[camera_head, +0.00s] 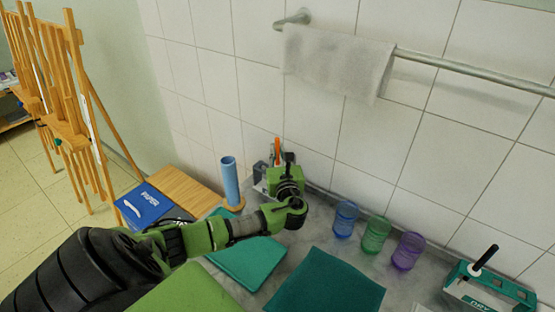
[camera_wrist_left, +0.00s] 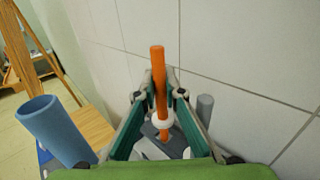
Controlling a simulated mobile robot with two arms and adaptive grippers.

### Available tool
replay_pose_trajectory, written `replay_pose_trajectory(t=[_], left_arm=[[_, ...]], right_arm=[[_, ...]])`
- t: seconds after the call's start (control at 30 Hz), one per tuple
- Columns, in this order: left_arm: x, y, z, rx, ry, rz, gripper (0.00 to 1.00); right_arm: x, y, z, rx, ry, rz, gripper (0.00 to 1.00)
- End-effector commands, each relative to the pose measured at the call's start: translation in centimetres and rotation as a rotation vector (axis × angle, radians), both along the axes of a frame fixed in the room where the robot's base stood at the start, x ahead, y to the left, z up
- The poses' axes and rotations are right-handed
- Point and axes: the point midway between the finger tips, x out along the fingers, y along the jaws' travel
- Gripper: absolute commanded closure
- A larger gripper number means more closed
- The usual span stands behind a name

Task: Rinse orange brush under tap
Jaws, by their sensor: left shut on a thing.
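The orange brush (camera_head: 277,147) stands roughly upright near the tiled wall in the head view. In the left wrist view the orange brush (camera_wrist_left: 158,75) rises between the two fingers, with a white collar lower down. My left gripper (camera_wrist_left: 158,96) is shut on it, and it also shows in the head view (camera_head: 279,164) at the back edge of the counter. The brush's lower end is mostly hidden by the gripper and grey and white things below. No tap is in view. My right gripper is not in view.
A blue cylinder (camera_head: 230,180) stands just left of the gripper. Blue (camera_head: 345,219), green (camera_head: 376,235) and purple (camera_head: 408,251) cups stand to the right. A green holder marked DRY (camera_head: 510,288) is at far right. A towel (camera_head: 335,62) hangs on a wall rail.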

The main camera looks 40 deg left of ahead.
Motion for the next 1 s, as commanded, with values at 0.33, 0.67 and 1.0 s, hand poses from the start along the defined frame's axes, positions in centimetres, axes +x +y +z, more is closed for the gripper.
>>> replay_pose_trajectory(t=[0.33, 0.67, 1.0], left_arm=[[0.0, 0.0, 5.7, 0.001, -0.003, 0.000, 1.00], [0.0, 0.0, 7.8, 0.002, -0.001, 0.000, 1.00], [0.0, 0.0, 9.3, 0.001, -0.001, 0.000, 1.00]], right_arm=[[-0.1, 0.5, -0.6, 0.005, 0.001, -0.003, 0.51], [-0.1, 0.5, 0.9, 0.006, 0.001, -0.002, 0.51], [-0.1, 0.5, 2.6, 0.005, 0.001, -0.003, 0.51]])
